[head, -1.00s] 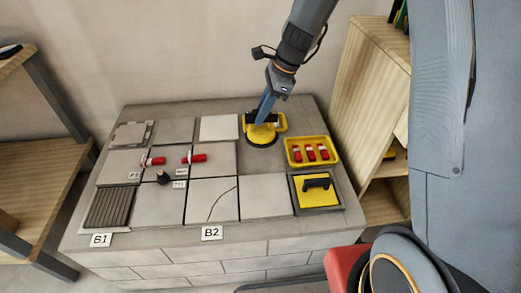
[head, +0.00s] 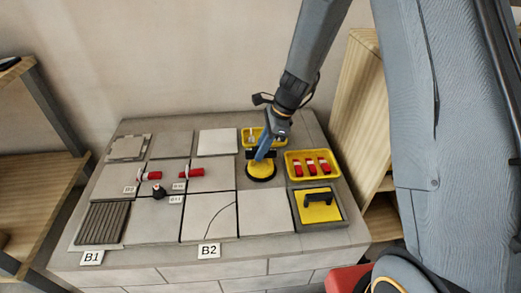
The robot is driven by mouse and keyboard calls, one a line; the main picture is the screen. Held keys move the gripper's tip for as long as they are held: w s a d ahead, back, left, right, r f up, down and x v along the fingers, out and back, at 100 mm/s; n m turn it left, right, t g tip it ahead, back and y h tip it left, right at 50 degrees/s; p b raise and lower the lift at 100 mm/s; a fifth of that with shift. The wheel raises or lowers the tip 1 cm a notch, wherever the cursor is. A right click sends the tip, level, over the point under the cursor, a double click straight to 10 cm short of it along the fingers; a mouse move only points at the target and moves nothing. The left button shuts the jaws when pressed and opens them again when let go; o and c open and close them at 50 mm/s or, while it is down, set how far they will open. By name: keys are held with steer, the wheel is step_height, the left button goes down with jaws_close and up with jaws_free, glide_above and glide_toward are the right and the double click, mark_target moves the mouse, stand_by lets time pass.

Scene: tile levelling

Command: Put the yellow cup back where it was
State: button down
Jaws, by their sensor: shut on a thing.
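The yellow cup (head: 260,170) is a round yellow disc with a dark rim and a dark handle on top. It appears over the grey slab, between the tiles and the yellow tray of red pieces. My gripper (head: 264,153) is shut on its handle from above, with the arm coming down from the upper right. The jaws hide part of the handle. I cannot tell whether the cup's rim touches the surface or hangs slightly above it.
Behind the cup is a yellow tray (head: 247,141). To its right is a yellow tray (head: 290,172) with red pieces. A yellow square (head: 316,212) with a black handle lies at front right. Red-and-white pieces (head: 192,173) and a black knob (head: 159,192) sit among the tiles.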

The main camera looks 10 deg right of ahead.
steer(key=shift+f, duration=0.1)
steer(key=c, duration=1.6)
jaws_free()
steer(key=shift+c, duration=0.2)
steer(key=p+v, duration=0.3)
steer(key=v, duration=0.8)
steer(key=s+a+r+n+h, duration=0.2)
steer(key=s+a+r+n, duration=0.1)
steer(key=s+r+n, duration=0.9)
steer(key=s+d+n+h, duration=0.1)
steer(key=s+d+n, duration=0.1)
steer(key=s+n, duration=0.7)
steer(key=s+r, duration=0.1)
steer(key=s, duration=0.5)
steer(key=shift+s+d+h, duration=0.2)
steer(key=shift+s+h, duration=0.2)
